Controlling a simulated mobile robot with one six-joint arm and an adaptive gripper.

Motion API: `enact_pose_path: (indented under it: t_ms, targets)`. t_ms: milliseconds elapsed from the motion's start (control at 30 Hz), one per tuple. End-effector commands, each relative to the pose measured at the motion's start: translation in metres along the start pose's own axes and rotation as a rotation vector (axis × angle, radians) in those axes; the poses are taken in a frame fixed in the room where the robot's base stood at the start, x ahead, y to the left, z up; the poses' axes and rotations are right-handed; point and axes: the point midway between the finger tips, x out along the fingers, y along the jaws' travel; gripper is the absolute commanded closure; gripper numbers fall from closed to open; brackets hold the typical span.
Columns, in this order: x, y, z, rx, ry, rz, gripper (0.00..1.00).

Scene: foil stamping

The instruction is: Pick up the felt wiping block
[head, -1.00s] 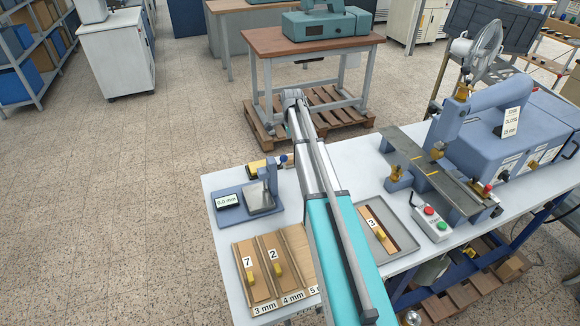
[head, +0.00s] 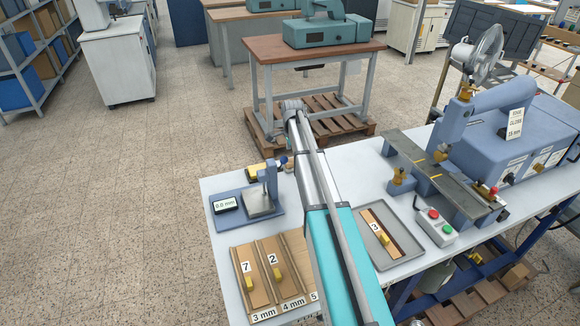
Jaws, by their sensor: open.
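A small yellow-tan block with a dark part (head: 262,171) lies at the back left of the white worktable (head: 338,160), behind the blue-grey thickness gauge. It may be the felt wiping block, but it is too small and partly hidden to be sure. My arm crosses the middle of the view, from the bottom edge up over the table to a grey joint beyond its back edge. My gripper does not show, so its place relative to the block cannot be seen.
The gauge (head: 227,204) reads 0.0 mm. A wooden rack (head: 247,263) holds pieces numbered 7 and 2. A grey tray (head: 403,247) holds piece 3. A button box (head: 436,228) and blue stamping press (head: 500,135) stand right. A brown table (head: 345,48) stands behind.

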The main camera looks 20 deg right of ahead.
Motion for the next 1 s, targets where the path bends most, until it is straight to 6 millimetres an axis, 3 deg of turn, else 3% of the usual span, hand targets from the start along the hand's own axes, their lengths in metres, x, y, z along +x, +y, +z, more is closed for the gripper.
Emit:
enact_pose_path:
  t_ms: [700,1000]
  targets:
    - [0.046,0.002,0.004,0.001,0.0,0.0,0.0]
    - [0.052,0.002,0.003,0.002,0.0,0.0,0.0]
